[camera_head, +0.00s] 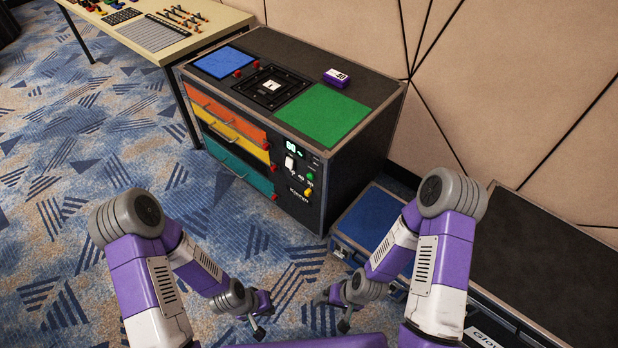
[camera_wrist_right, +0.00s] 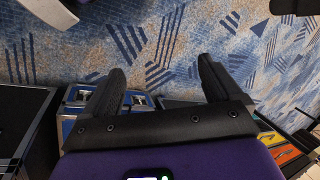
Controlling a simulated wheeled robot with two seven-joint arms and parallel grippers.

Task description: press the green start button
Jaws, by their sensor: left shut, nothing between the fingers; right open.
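A small green button (camera_head: 310,176) sits on the front control panel of the dark cabinet (camera_head: 372,140), at the right of the drawers. A yellow knob or button (camera_head: 308,192) sits just below it, and a white switch (camera_head: 290,162) is to its left. My left gripper (camera_head: 264,318) is shut and empty, low in front of the cabinet and apart from it. My right gripper (camera_head: 328,312) is open and empty, below and in front of the panel. Its two dark fingers also show spread in the right wrist view (camera_wrist_right: 160,85), with carpet beyond them.
A table (camera_head: 190,40) is at the back left. Open carpet lies left.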

